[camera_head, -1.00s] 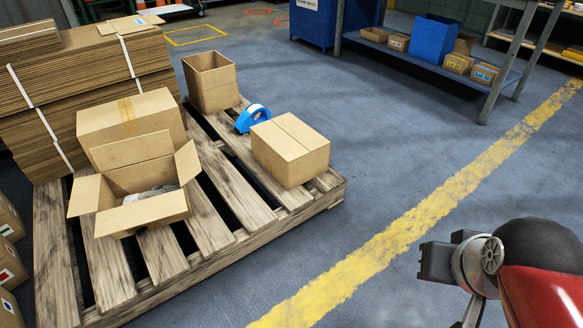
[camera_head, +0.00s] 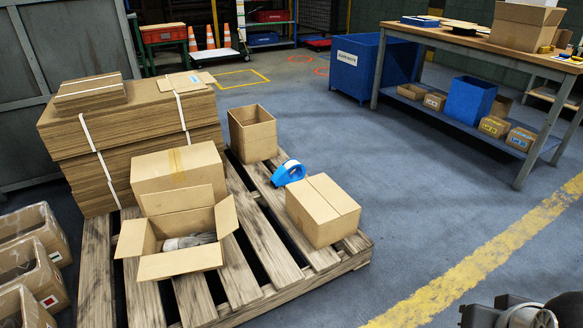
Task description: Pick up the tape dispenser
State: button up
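A blue tape dispenser (camera_head: 288,173) with a pale roll lies on the wooden pallet (camera_head: 252,233), near its right side. It sits behind and left of a closed cardboard box (camera_head: 323,211), with a tall open box behind it to the left. Part of my arm shows at the bottom right corner, far from the dispenser. The fingertips of my gripper are not visible, so its state does not show.
An open box (camera_head: 179,266) with grey contents, a closed box (camera_head: 178,172), the tall open box (camera_head: 252,134) and stacked flat cardboard (camera_head: 135,140) share the pallet. A workbench (camera_head: 480,49) and blue bin (camera_head: 371,68) stand behind. Floor right of the pallet is clear.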

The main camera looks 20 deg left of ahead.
aim_at(282, 174)
jog(key=i+z, duration=0.55)
jog(key=i, duration=0.3)
jog(key=i+z, duration=0.4)
jog(key=i, duration=1.1)
jog(key=i+j+u, duration=0.1)
jog(key=i+u, duration=0.45)
jog(key=u, duration=0.25)
jog(key=i+u, duration=0.4)
jog(key=i+l+u, duration=0.15)
jog(key=u, duration=0.25)
jog(key=i+j+u, duration=0.2)
jog(key=u, duration=0.3)
jog(key=i+u, duration=0.7)
jog(key=u, duration=0.25)
jog(key=i+l+u, duration=0.1)
jog(key=i+u, duration=0.2)
jog(key=u, duration=0.2)
jog(key=i+l+u, duration=0.25)
jog(key=u, duration=0.2)
jog(key=i+j+u, duration=0.1)
jog(key=i+u, duration=0.3)
